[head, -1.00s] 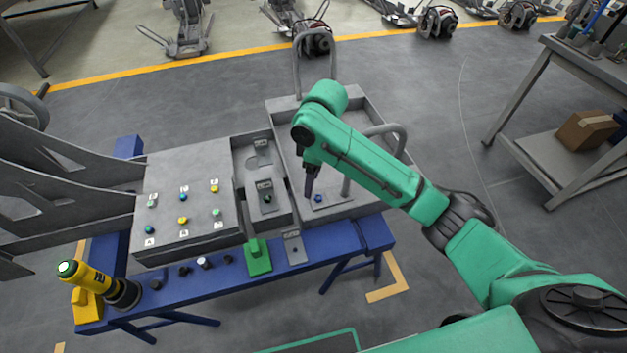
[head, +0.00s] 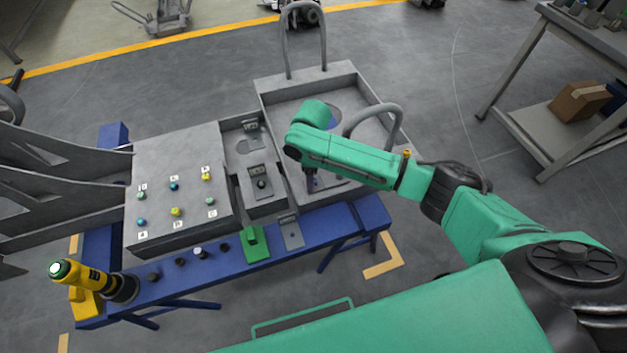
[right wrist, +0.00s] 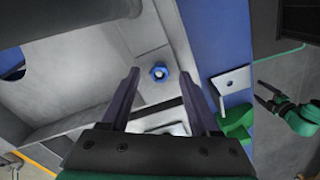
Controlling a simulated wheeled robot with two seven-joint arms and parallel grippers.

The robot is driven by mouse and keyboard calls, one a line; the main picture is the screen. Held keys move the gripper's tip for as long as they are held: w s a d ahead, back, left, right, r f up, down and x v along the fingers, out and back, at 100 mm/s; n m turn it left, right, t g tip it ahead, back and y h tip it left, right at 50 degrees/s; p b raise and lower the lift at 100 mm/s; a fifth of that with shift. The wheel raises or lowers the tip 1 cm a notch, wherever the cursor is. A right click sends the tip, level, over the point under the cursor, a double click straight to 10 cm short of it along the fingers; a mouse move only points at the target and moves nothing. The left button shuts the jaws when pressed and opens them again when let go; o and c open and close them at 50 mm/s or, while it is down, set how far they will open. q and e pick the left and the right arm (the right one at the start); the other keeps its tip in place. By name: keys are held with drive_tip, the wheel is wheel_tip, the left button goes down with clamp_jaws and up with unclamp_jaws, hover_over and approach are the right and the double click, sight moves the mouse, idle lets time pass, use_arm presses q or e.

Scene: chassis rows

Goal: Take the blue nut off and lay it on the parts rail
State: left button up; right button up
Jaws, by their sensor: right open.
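The blue nut (right wrist: 160,71) sits on a small grey plate in the right tray, with a pale centre showing. In the head view it is mostly hidden by my right gripper (head: 312,184). My right gripper (right wrist: 160,88) is open, pointing down, with its two dark fingers to either side of the nut in the wrist view; I cannot tell whether they touch it. The blue rail (head: 280,233) runs along the front of the bench. My left gripper (right wrist: 265,96) appears small at the right of the wrist view, with its fingers apart.
The grey tray (head: 262,92) has upright walls and tall tube handles (head: 398,128) near my right arm. A panel with coloured knobs (head: 180,200) stands left. A green block (head: 255,244), a grey bracket (head: 291,233) and a yellow driver (head: 80,273) are along the rail.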

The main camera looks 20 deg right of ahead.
drive_tip(key=shift+w, duration=0.1)
clamp_jaws()
drive_tip(key=shift+r, duration=0.1)
wheel_tip(320, 180, up, 20)
drive_tip(key=p, duration=0.1)
drive_tip(key=shift+p, duration=0.3)
